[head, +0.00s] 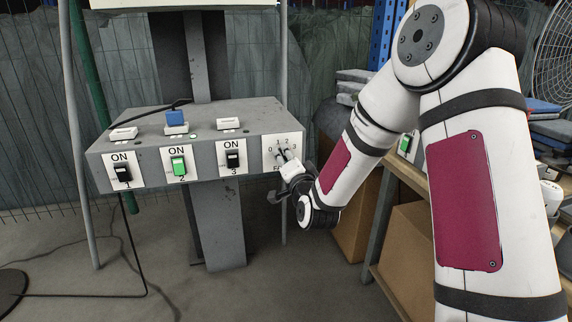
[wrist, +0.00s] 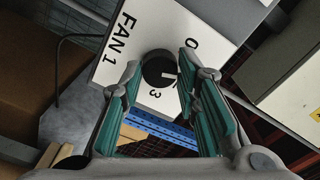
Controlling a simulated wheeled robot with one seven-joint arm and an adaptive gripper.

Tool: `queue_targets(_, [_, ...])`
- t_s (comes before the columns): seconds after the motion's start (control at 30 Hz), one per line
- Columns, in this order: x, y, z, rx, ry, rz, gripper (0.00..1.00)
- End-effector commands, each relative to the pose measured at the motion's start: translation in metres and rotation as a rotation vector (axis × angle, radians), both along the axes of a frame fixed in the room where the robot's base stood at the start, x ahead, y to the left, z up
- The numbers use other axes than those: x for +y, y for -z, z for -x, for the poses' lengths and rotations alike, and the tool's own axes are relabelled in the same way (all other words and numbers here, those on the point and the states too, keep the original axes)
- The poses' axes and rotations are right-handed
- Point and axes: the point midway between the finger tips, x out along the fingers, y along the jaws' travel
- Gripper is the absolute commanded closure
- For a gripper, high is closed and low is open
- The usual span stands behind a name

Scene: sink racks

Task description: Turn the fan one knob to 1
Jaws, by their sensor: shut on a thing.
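The fan one knob (wrist: 157,69) is round and black, on a white plate (wrist: 120,58) marked FAN 1, with 0 and 3 readable in the wrist view. A white mark on the knob points right in that view, toward my right finger, which hides the numbers between 0 and 3. My gripper (wrist: 162,70) is shut on the knob, one finger on each side. In the head view, my gripper (head: 286,160) is at the plate (head: 270,150) on the right end of the grey control box, and covers most of the knob.
The grey control box (head: 205,153) carries several labelled switches left of the knob; switch 2 (head: 178,165) is green. A blue button (head: 175,118) and white parts sit on top. A shelf with cardboard boxes (head: 406,255) stands behind my arm at right.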

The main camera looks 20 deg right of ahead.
Motion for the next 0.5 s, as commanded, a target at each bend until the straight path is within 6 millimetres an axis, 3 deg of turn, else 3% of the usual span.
queue_targets(0.5, [0.0005, 0.0009, 0.0003, 0.003, -0.001, 0.048, 0.99])
